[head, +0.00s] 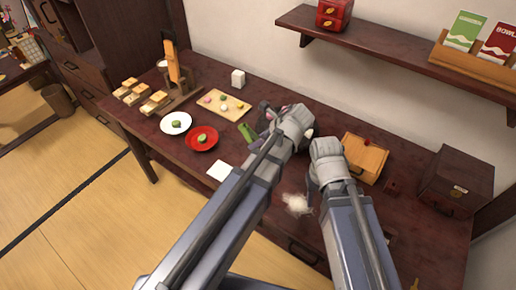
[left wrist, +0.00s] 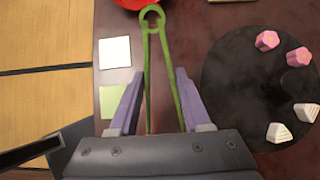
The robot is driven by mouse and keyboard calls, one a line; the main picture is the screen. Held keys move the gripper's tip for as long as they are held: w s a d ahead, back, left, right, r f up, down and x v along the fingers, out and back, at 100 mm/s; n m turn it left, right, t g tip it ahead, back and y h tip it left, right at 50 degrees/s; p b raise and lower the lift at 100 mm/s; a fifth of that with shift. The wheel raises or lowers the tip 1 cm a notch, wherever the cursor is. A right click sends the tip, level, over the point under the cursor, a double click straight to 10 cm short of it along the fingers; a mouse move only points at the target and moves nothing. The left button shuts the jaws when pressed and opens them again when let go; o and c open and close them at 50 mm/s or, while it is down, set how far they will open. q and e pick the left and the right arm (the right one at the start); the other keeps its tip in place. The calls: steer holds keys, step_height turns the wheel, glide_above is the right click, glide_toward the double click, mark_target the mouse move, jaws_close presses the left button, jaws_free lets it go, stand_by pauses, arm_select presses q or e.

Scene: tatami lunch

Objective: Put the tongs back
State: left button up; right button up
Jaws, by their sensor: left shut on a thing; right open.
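The green tongs (left wrist: 150,62) lie lengthwise between the fingers of my left gripper (left wrist: 157,82), which is shut on their arms. Their rounded joined end points away from my wrist, toward a red plate. In the head view a green piece of the tongs (head: 247,131) shows beside my left gripper (head: 268,118); my arm hides the rest. My right gripper (head: 316,178) is open, to the right of the left one above the table; its fingers are mostly hidden. I cannot make out a rest or holder for the tongs.
A dark round plate (left wrist: 221,100) with pink and white pieces lies right of the tongs. The red plate (head: 196,147), white plate (head: 164,126), small board (head: 236,115) and white card (head: 220,171) lie left. A wooden box (head: 366,157) stands right; a shelf (head: 390,52) hangs above.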

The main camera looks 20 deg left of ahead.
arm_select(q)
steer(key=shift+f+b, duration=0.7)
steer(key=shift+f, duration=0.5)
arm_select(e)
steer(key=shift+f, duration=1.2)
arm_select(q)
steer(key=shift+f, duration=0.2)
arm_select(e)
steer(key=shift+f, duration=0.25)
arm_select(q)
steer(key=o, duration=0.6)
steer(key=shift+c, duration=0.2)
steer(key=shift+r, duration=0.15)
arm_select(e)
steer(key=shift+r, duration=0.2)
